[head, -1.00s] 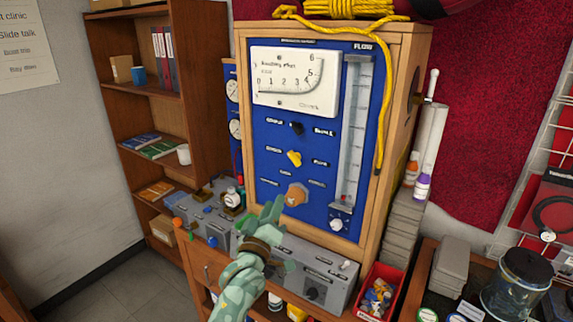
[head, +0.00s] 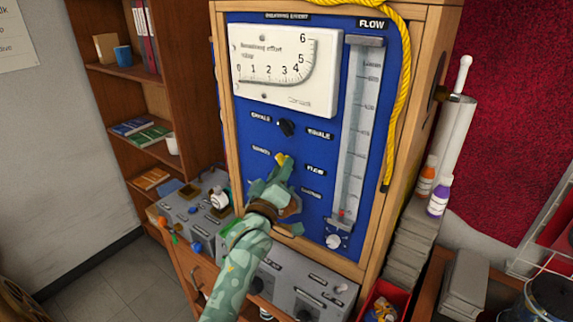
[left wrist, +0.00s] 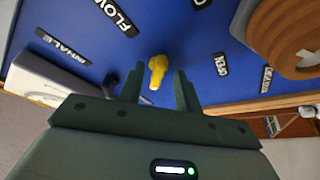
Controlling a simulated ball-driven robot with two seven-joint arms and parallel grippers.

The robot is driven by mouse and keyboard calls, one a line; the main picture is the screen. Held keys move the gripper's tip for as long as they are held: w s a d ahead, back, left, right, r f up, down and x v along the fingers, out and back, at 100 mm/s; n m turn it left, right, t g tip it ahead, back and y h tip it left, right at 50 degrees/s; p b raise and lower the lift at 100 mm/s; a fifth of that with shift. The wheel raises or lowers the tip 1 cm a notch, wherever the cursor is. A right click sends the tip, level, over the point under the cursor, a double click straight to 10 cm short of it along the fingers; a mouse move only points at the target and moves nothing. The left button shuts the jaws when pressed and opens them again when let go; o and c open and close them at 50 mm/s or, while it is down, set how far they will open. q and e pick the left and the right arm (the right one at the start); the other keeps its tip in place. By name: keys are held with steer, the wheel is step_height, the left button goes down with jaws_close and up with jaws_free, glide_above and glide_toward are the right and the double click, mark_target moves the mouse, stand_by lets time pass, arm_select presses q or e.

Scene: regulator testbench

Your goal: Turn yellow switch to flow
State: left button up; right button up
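The yellow switch (head: 283,159) is on the blue panel (head: 352,130), left of a FLOW label (head: 315,169), and partly hidden by my left gripper. My left gripper (head: 275,172) is just below and in front of it. In the left wrist view the yellow switch (left wrist: 158,69) shows between the two spread fingers (left wrist: 158,88), near their tips, with a gap on both sides. The fingers hold nothing. The FLOW label (left wrist: 115,14) is at the upper left of that view. My right gripper is not in view.
A black switch (head: 286,128) sits above the yellow one; it also shows near the left finger (left wrist: 110,82). A flow tube (head: 354,125) and yellow rope (head: 397,110) are at the panel's right.

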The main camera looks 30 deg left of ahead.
arm_select(q)
steer(key=shift+s+r, duration=0.1)
steer(key=shift+s, duration=0.05)
steer(key=shift+c, duration=0.3)
jaws_close()
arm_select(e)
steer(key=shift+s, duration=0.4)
